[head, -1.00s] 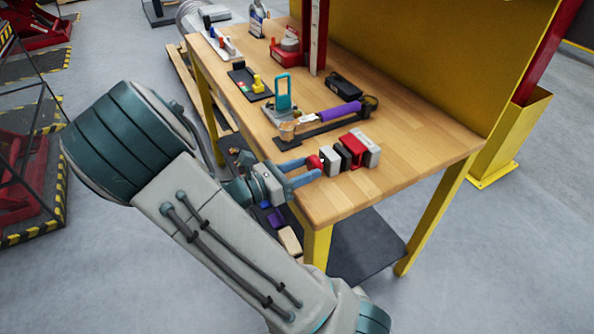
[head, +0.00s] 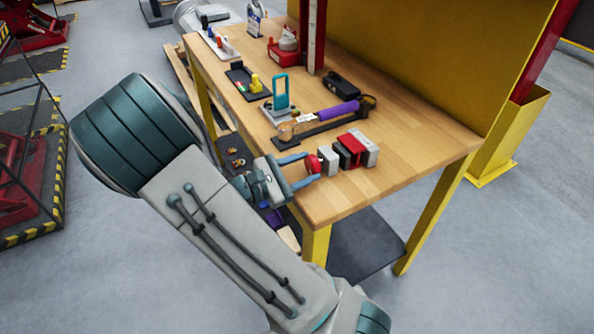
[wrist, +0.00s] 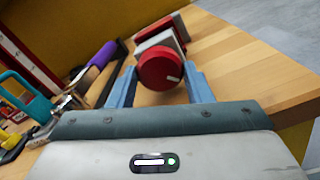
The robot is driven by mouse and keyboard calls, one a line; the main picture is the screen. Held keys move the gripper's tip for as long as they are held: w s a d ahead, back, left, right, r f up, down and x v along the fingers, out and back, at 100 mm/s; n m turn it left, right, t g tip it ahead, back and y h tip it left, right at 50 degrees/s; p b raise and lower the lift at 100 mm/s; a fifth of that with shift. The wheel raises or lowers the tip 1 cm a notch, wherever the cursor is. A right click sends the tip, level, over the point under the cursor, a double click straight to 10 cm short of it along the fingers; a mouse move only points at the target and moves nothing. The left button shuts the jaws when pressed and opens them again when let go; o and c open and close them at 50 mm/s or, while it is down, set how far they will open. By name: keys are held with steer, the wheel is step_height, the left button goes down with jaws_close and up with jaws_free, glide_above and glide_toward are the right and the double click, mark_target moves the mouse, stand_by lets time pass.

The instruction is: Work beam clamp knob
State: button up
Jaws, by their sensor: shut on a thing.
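The beam clamp (head: 352,152) sits near the right front corner of the wooden workbench, made of grey, black and red blocks in a row. Its round red knob (head: 313,163) faces my arm. In the wrist view the red knob (wrist: 160,70) has a small white mark at its lower right. My gripper (head: 308,170) has its blue fingers on either side of the knob. In the wrist view my gripper (wrist: 164,85) is shut on the knob, one finger at each side. The far part of the clamp is partly hidden behind the knob there.
A tool with a purple grip (head: 338,109) lies behind the clamp, beside a teal-framed device (head: 280,95). A black box (head: 343,86) and a red vertical post (head: 314,35) stand farther back. The bench top (head: 425,130) is clear to the right.

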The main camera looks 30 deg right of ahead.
steer(key=shift+d+m, duration=0.1)
steer(key=shift+m, duration=0.2)
steer(key=o, duration=1)
steer(key=shift+d, duration=0.15)
steer(key=a, duration=1.4)
steer(key=shift+s, duration=0.25)
